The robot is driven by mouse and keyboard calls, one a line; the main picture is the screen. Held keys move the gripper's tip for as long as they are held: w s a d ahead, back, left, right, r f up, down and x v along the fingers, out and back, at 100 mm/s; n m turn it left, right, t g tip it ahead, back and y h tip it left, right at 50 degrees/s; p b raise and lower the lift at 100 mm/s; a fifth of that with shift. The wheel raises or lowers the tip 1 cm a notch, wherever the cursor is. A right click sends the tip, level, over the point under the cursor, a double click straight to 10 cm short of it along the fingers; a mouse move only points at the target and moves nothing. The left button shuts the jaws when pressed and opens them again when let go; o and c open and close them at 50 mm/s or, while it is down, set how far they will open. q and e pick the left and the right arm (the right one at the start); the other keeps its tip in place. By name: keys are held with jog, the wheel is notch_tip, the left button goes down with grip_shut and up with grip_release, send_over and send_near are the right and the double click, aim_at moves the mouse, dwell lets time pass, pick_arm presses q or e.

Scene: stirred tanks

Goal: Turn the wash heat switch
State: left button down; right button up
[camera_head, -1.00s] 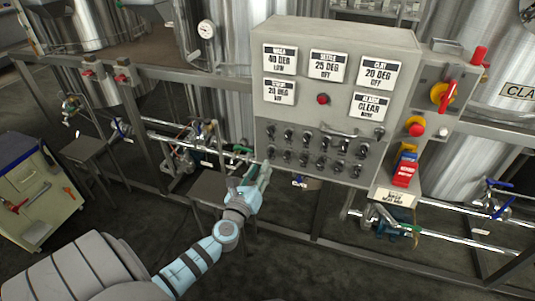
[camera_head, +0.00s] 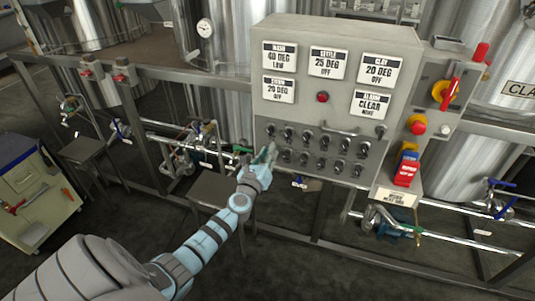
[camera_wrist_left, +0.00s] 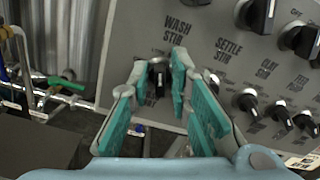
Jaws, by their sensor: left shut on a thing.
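The grey control panel (camera_head: 350,130) carries two rows of small black switches. My left gripper (camera_head: 269,155) is at the left end of the lower row and hides the switch there in the head view. In the left wrist view the teal fingers of my left gripper (camera_wrist_left: 160,66) stand on both sides of a black knob (camera_wrist_left: 157,80) and are shut on it. The printed label "WASH STIR" (camera_wrist_left: 182,30) is just above this knob. I cannot read a wash heat label. The upper-left switch (camera_head: 271,131) is free of the gripper. My right gripper is not in view.
More black knobs (camera_wrist_left: 247,101) stand close to the right of the fingers. A red rotary handle (camera_head: 446,92) and a red button (camera_head: 417,127) are on the panel's right side. Pipes (camera_head: 205,150) and a small stand (camera_head: 212,188) are below left.

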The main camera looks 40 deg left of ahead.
pick_arm(q)
jog(key=shift+n, duration=0.4)
jog(key=shift+a+f+n+b, duration=0.1)
jog(key=shift+n+b, duration=0.7)
jog(key=shift+n, duration=1)
jog(key=shift+a+f+n+b, duration=0.1)
jog(key=shift+n+b, duration=0.65)
jog(key=shift+n, duration=1.05)
jog(key=c, duration=1.7)
grip_release()
jog(key=shift+s, duration=0.1)
jog(key=v, duration=1.2)
